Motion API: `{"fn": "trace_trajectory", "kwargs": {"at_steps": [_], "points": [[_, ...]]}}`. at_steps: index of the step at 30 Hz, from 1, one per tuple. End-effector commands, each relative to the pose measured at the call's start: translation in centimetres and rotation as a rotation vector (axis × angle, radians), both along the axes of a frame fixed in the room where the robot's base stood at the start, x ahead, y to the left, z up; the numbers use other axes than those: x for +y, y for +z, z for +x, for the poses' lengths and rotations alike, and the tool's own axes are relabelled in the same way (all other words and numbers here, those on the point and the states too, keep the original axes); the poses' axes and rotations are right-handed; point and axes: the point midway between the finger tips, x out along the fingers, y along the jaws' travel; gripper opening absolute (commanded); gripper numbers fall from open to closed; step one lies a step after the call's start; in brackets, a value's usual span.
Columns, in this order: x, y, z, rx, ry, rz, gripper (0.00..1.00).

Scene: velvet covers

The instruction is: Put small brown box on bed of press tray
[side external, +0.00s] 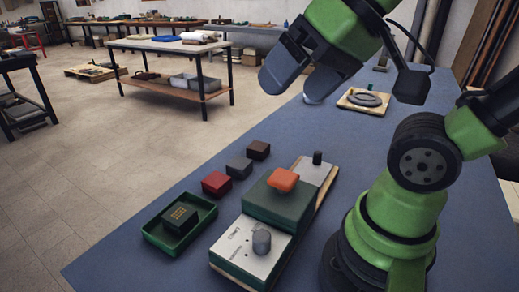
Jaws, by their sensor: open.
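A small dark brown box (258,150) sits on the blue-grey table top, at the far end of a row of small boxes. A long low press-like unit has a pale metal plate (238,247) at its near end, a raised green block (279,208) in the middle and a grey plate (312,170) at its far end. An orange block (284,179) rests on the green block. I cannot tell for certain which part is the bed. My gripper (310,82) is open and empty, high above the table, up and right of the brown box.
A grey box (239,167) and a red box (216,184) stand close to the brown one. A green tray (152,236) holds a dark box with gold marks (180,216). A grey coil on a wooden board (345,103) lies farther back. Table between is clear.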

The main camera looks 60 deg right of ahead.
Motion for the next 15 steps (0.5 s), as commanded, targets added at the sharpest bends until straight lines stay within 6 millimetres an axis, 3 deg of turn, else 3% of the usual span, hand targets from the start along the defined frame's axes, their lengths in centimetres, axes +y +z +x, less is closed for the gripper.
{"fn": "trace_trajectory", "kwargs": {"at_steps": [8,11,15], "points": [[-4.6,-0.3,9.1,0.062,0.083,-0.123,0.89],[-7.5,-1.7,12.5,0.083,0.121,-0.166,0.89],[-12.4,-5.1,16.4,0.112,0.175,-0.216,0.89]]}}
